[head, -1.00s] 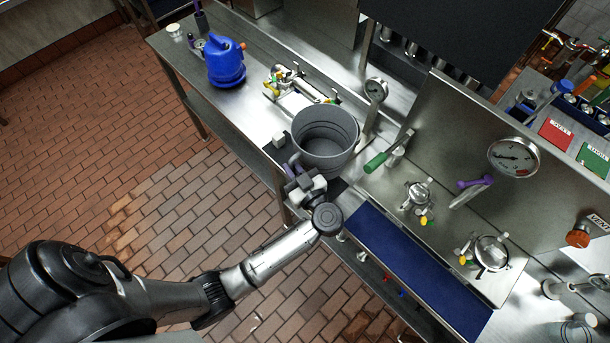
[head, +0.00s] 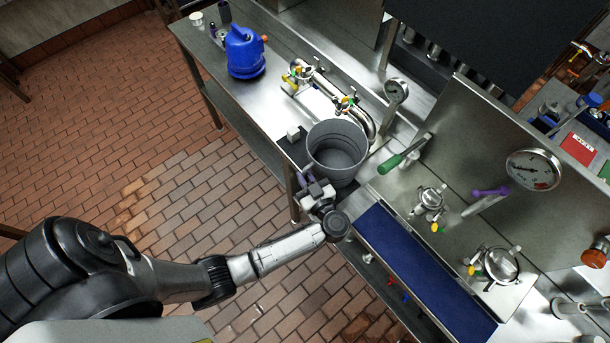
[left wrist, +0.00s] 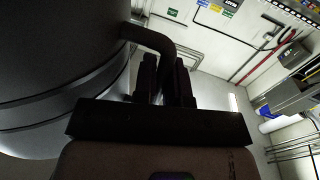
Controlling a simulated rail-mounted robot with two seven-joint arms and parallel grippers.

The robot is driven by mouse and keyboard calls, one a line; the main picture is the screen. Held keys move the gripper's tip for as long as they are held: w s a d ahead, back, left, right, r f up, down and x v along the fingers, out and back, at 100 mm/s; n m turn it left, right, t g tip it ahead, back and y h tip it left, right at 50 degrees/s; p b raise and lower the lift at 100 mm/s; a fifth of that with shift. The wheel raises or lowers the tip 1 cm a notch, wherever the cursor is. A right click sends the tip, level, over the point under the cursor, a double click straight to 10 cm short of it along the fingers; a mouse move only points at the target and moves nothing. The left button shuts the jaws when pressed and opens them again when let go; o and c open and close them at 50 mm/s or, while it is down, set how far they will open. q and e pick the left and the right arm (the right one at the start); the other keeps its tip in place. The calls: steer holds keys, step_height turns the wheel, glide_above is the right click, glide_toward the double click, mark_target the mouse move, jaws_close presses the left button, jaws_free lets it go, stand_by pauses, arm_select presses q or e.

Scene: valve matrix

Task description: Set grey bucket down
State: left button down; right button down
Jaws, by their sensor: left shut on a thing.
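The grey bucket (head: 337,152) is upright and looks empty, at the front edge of the steel bench by a dark mat (head: 293,152). I cannot tell whether its base touches the surface. My left gripper (head: 309,186) is shut on the bucket's side handle, on the near side of the bucket. In the left wrist view the bucket wall (left wrist: 55,65) fills the left, and its curved handle (left wrist: 152,38) runs down between my gripper fingers (left wrist: 164,80). My right gripper is not in view.
A blue jug (head: 245,52) stands farther left on the bench. Behind the bucket are pipework with small valves (head: 318,82) and a gauge (head: 396,91). A green-handled lever (head: 392,163) is close on the right. A blue strip (head: 415,265) runs along the right front.

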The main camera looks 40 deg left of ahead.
arm_select(q)
steer(key=shift+f, duration=0.1)
steer(key=c, duration=1.6)
jaws_free()
steer(key=shift+f, duration=0.1)
steer(key=shift+c, duration=0.2)
steer(key=o, duration=0.5)
steer(key=shift+c, duration=0.2)
steer(key=shift+f+b, duration=0.1)
steer(key=shift+b, duration=0.2)
steer(key=shift+b+v, duration=0.35)
steer(key=shift+v, duration=3.4)
